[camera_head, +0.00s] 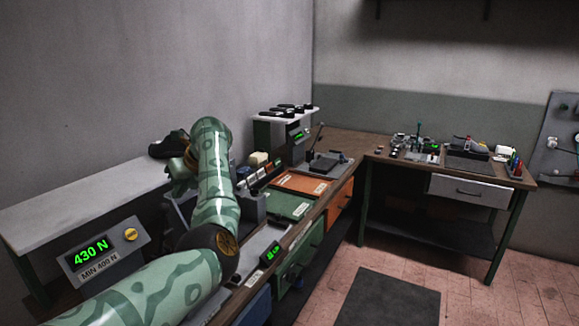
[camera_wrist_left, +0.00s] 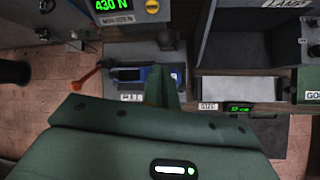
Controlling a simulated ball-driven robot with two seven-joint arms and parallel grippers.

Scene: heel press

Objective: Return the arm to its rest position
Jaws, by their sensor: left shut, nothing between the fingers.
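My left arm comes in from the left in the head view, bends at a dark elbow joint and rises over the left bench. My left gripper (camera_wrist_left: 163,84) shows at the middle of the wrist view, with its fingers shut and nothing between them. It hangs above a fixture with a blue part (camera_wrist_left: 140,76) and an orange lever (camera_wrist_left: 88,79); contact cannot be told. In the head view the arm hides much of the bench behind it. A force display (camera_head: 92,253) reads 430 N, with MIN 400 N below. My right gripper is out of view.
A grey shelf (camera_head: 80,200) runs along the left wall. Green (camera_head: 290,205) and orange (camera_head: 302,183) trays lie on the bench beyond the arm. A second bench with tools and a drawer (camera_head: 468,190) stands at the back right. The tiled floor (camera_head: 480,300) is mostly open.

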